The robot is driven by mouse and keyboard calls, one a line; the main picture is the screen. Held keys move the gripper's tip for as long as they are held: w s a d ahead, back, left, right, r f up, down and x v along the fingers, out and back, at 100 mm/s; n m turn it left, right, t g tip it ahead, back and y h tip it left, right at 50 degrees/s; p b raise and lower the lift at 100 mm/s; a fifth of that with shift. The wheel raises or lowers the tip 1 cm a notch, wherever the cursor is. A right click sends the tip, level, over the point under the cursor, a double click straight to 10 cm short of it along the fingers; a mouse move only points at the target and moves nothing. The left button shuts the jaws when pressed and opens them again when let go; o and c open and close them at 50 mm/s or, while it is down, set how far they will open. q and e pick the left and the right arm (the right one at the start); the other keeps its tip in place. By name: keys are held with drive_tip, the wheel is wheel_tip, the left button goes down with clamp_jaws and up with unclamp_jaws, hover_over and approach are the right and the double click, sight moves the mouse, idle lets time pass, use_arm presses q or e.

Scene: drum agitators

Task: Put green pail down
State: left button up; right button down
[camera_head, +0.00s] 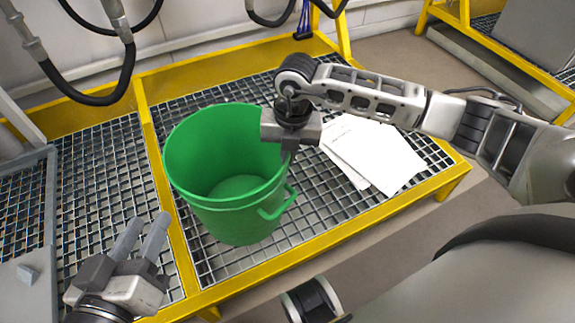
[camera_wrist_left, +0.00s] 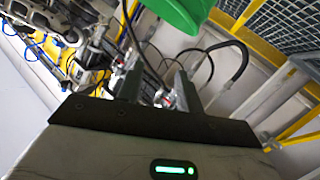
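The green pail (camera_head: 228,215) is at the middle of the head view, open side up, over the metal grating. I cannot tell for sure whether its base touches the grating. My right gripper (camera_head: 289,150) is at the pail's right rim, pointing down. It appears shut on the rim, though its fingertips are mostly hidden. My left gripper (camera_head: 148,222) is open and empty, to the lower left of the pail and apart from it. Part of the pail also shows at the top of the left wrist view (camera_wrist_left: 190,12).
The yellow-framed grating platform (camera_head: 180,245) lies under the pail. White paper sheets (camera_head: 375,155) lie on it to the right. Black hoses (camera_head: 95,98) hang at the upper left. The grating left of the yellow crossbar is mostly clear.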

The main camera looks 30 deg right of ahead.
drive_tip(key=shift+w+d+f+b, duration=0.15)
drive_tip(key=shift+f+b, duration=0.1)
drive_tip(key=shift+b, duration=0.05)
use_arm(q)
drive_tip(key=b, duration=0.1)
drive_tip(key=r+h+b, duration=0.1)
drive_tip(key=r+n+t+b, duration=0.1)
drive_tip(key=shift+w+d, duration=0.3)
drive_tip(key=shift+w, duration=0.05)
use_arm(e)
wheel_tip(320, 180, down, 3)
drive_tip(key=shift+w+d+f, duration=0.15)
use_arm(q)
drive_tip(key=shift+f, duration=0.1)
use_arm(e)
drive_tip(key=shift+f, duration=0.2)
drive_tip(key=c, duration=1.6)
unclamp_jaws()
drive_tip(key=shift+c, duration=0.2)
use_arm(q)
drive_tip(key=shift+w+a+r+t, duration=0.1)
drive_tip(key=shift+w+r+t, duration=0.1)
drive_tip(key=shift+t, duration=0.1)
drive_tip(key=shift+s, duration=0.1)
use_arm(e)
drive_tip(key=shift+r, duration=0.1)
